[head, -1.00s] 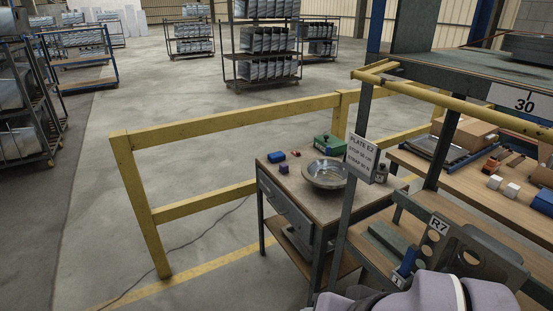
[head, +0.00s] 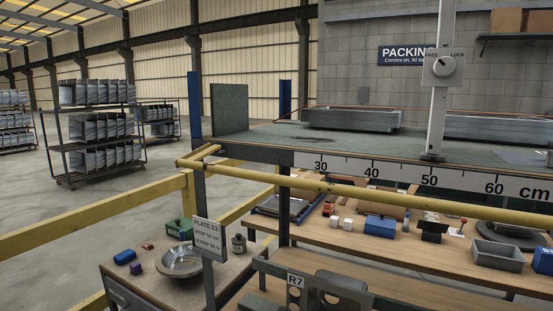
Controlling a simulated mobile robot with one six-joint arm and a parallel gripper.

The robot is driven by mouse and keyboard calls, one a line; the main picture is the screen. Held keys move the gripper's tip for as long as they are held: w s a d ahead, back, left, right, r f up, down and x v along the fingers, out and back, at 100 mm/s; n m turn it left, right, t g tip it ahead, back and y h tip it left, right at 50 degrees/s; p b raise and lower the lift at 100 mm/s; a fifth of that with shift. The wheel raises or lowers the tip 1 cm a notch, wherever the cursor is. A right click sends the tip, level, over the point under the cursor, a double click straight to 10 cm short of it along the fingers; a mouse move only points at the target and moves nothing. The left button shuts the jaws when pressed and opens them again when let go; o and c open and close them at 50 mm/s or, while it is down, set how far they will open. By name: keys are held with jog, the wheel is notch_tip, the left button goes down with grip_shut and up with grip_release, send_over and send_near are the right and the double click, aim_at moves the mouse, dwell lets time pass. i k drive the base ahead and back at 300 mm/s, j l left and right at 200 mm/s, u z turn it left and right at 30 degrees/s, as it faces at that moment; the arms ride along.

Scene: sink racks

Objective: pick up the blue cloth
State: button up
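I cannot make out a blue cloth for certain. A small blue item (head: 125,256) lies at the left of the small wooden-topped table (head: 214,274); whether it is folded cloth or a block I cannot tell. A blue box-like item (head: 380,224) sits on the long wooden bench, and another blue item (head: 543,261) is cut by the right edge. My gripper is not in view.
The small table also holds a metal bowl (head: 180,263), a green box (head: 179,228), a purple cube (head: 135,267) and a dark jar (head: 239,244). A yellow rail (head: 90,225) stands at left. A post with a plate sign (head: 209,238) stands before the table. A grey tray (head: 498,256) is on the bench (head: 330,232).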

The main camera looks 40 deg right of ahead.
aim_at(128, 255)
jog(key=i+j+z, duration=0.2)
jog(key=i, duration=0.4)
jog(key=i+j+z, duration=0.15)
jog(key=i+j, duration=0.35)
jog(key=i+j+z, duration=0.2)
jog(key=i+j, duration=0.3)
jog(key=i+j+z, duration=0.15)
jog(key=i+j, duration=0.4)
jog(key=i+j+z, duration=0.2)
jog(key=i+j, duration=0.3)
jog(key=i+j+z, duration=0.15)
jog(key=i+j, duration=0.25)
jog(key=j, duration=0.35)
